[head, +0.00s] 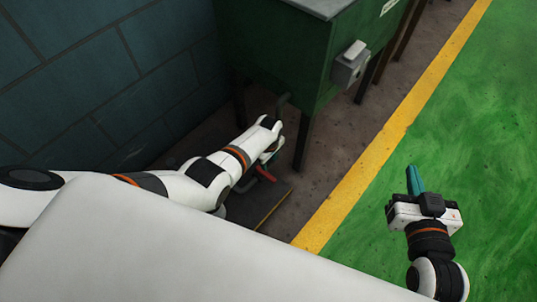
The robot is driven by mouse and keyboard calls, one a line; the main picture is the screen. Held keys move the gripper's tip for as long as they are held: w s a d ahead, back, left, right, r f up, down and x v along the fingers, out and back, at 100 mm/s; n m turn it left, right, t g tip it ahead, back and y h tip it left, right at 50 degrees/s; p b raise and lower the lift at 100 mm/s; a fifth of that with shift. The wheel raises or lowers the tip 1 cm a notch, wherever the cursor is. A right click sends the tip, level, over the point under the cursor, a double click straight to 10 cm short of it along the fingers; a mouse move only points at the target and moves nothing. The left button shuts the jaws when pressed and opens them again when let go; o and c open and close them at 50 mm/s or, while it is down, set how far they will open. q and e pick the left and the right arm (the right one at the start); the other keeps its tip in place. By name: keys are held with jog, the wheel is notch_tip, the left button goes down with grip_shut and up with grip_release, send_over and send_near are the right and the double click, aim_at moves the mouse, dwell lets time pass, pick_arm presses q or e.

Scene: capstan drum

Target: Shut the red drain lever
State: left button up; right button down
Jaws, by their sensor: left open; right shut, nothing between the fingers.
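The red drain lever (265,174) is small and partly hidden, low under the green tank (285,50), next to a grey pipe. My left arm reaches in from the left, and my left gripper (272,152) is right at the lever's upper end. Its fingers are apart, but the arm and wrist hide part of them; I cannot tell whether they touch the lever. My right gripper (415,180) is shut and empty, held over the green floor at the right, well away from the lever.
The tank stands on dark legs (303,140), close to my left gripper. A grey switch box (350,64) is on its side. A dark block wall (90,80) is at the left. A yellow line (385,140) borders open green floor (470,120).

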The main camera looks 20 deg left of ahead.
pick_arm(q)
jog(key=shift+r+p, duration=0.5)
jog(key=shift+r, duration=0.45)
pick_arm(e)
jog(key=s+f+g, duration=0.1)
jog(key=s+d+f+g, duration=0.1)
jog(key=f, duration=0.1)
jog(key=s+f+g+h, duration=0.1)
jog(key=shift+d+f+g, duration=0.3)
jog(key=shift+f+g, duration=0.05)
jog(key=shift+g, duration=0.05)
